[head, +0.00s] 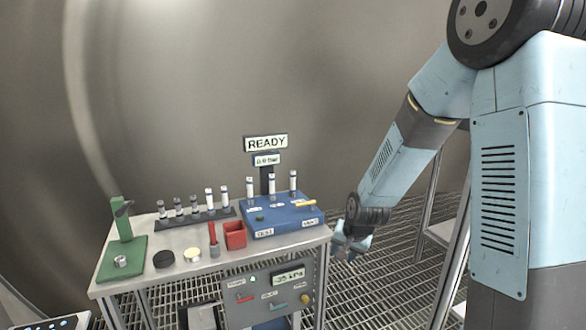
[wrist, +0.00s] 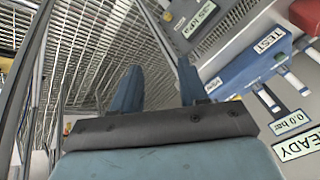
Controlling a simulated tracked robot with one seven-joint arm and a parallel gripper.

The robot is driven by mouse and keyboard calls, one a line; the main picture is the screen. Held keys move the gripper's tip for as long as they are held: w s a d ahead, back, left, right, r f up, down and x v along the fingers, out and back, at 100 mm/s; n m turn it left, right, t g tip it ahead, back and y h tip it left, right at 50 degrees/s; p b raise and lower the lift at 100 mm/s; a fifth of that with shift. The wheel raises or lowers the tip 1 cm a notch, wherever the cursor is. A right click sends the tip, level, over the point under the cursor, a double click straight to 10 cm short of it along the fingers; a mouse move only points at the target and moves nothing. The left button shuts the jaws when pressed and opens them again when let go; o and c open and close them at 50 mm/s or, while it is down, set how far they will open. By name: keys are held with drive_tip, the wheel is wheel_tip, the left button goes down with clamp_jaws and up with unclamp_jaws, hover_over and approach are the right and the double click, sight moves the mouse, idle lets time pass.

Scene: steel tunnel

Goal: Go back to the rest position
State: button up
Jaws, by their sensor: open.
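My gripper (head: 348,250) hangs off the right end of the table, beside its front right corner. In the wrist view its two blue fingers (wrist: 157,85) are spread apart with nothing between them, and the grated floor shows beyond. The blue test block (head: 282,215) stands on the table to the left of my gripper, with several white-topped vials upright on it. It also shows in the wrist view at the right (wrist: 250,66). My gripper is apart from the block and the table.
The table (head: 205,262) carries a dark rack (head: 196,217) of vials, a red bin (head: 235,235) and a green stand (head: 122,252). A READY sign (head: 265,143) rises behind the block. A shelf frame (head: 440,232) stands at the right, with open grated floor between it and the table.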

drive_tip(key=s+d+r+n+h, duration=0.1)
drive_tip(key=s+d+r, duration=0.1)
drive_tip(key=s+r, duration=0.45)
drive_tip(key=s+d+r+n+h, duration=0.1)
drive_tip(key=s+d+r, duration=0.2)
drive_tip(key=r, duration=0.6)
drive_tip(key=s+d+r+n, duration=0.1)
drive_tip(key=s+d+r, duration=0.1)
drive_tip(key=s+r, duration=0.3)
drive_tip(key=s+d+r+n+t, duration=0.1)
drive_tip(key=s+r, duration=0.3)
drive_tip(key=s, duration=0.8)
drive_tip(key=shift+d+r, duration=0.4)
drive_tip(key=shift+d, duration=0.2)
